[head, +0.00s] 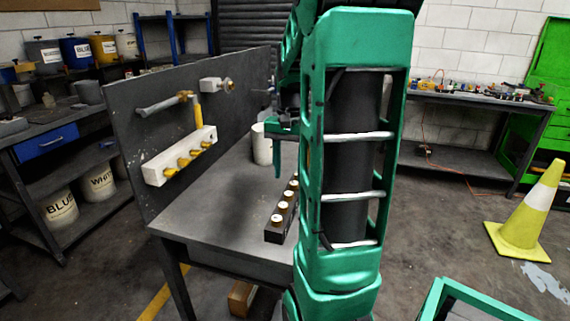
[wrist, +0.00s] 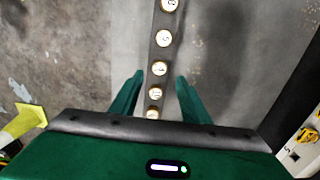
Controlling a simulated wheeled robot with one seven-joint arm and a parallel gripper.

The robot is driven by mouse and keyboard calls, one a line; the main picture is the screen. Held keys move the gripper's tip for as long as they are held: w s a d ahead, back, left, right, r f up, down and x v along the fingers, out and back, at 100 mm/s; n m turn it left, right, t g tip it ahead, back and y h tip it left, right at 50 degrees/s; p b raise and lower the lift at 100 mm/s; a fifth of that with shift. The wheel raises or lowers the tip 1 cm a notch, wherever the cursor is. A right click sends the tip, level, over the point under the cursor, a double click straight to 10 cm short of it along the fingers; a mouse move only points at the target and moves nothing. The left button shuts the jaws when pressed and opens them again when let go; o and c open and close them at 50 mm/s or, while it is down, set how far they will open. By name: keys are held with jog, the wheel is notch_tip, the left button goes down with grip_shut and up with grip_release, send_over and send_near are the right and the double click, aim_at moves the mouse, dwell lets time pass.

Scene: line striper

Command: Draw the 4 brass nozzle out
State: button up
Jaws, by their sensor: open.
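A dark rack (head: 274,238) stands on the grey bench, partly hidden behind my arm. It holds a row of several brass nozzles (head: 278,220) with pale round tops. In the wrist view the nozzle row runs up the picture, with marks on the tops; I cannot surely tell which one is marked 4. My gripper (wrist: 160,76) is open and empty, its green fingers on either side of the row as seen from above. One nozzle top (wrist: 159,68) shows between the fingertips. In the head view my gripper (head: 278,172) hangs above the bench, apart from the rack.
A dark upright panel (head: 125,130) at the left of the bench (head: 215,225) carries a white block (head: 185,150) with several brass nozzles and a valve fitting (head: 217,85). The bench's near left is clear.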

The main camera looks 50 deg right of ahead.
aim_at(289, 193)
jog(key=shift+f, duration=3.35)
jog(key=shift+s, duration=0.1)
jog(key=c, duration=1)
